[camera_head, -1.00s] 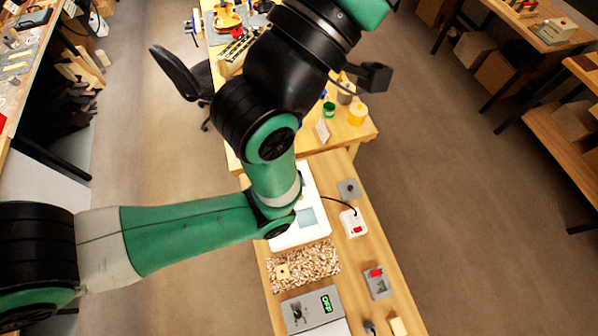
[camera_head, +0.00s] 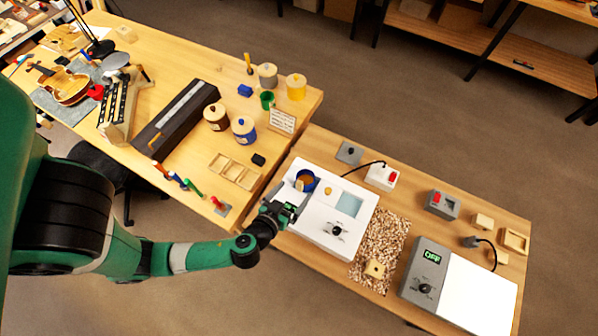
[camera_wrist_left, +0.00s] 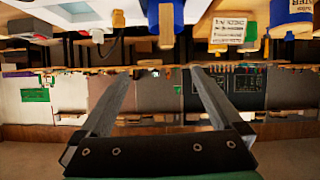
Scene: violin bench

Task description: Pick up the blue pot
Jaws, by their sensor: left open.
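An open blue pot (camera_head: 307,180) with a brown inside stands on the white machine. A second blue pot (camera_head: 243,129), closed with a tan lid, stands on the far bench. My left gripper (camera_head: 287,205) is open and empty, just left of and nearer than the open pot, by the machine's left edge. In the left wrist view the open jaws (camera_wrist_left: 152,72) have nothing between them. A blue object (camera_wrist_left: 179,14) is cut off at the top there; I cannot tell which pot it is. My right gripper is not in view.
The white machine (camera_head: 338,240) has a dial and a pale blue panel. Wood chips (camera_head: 381,248) and a grey device with a display (camera_head: 425,268) lie to its right. A brown jar (camera_head: 216,117), yellow jar (camera_head: 296,87) and small card (camera_head: 282,121) stand on the far bench.

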